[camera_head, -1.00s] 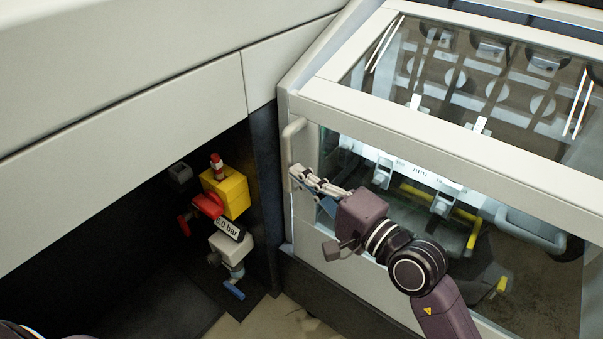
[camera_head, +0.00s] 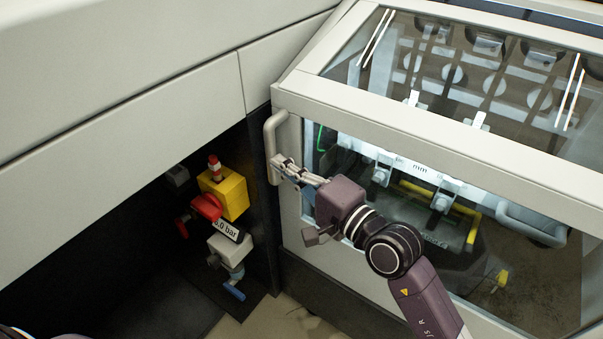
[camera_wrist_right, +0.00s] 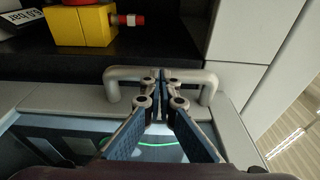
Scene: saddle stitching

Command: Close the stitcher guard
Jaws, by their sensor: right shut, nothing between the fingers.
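The stitcher guard (camera_head: 430,130) is a pale frame with clear panes over the stitching heads. Its rounded grey handle (camera_head: 268,138) is on the left end of the front; in the right wrist view the handle (camera_wrist_right: 120,76) spans the upper middle. My right gripper (camera_head: 280,164) is at the handle's lower part, its fingers together with nothing between them. In the right wrist view the fingertips (camera_wrist_right: 163,76) overlap the middle of the bar; I cannot tell whether they touch it. My left gripper is out of view.
Left of the guard, a dark recess holds a yellow valve block (camera_head: 232,193) with a red knob (camera_head: 207,207), a pressure label and a blue lever (camera_head: 235,290). A pale machine panel (camera_head: 130,130) rises at the left. Floor shows at the bottom (camera_head: 285,320).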

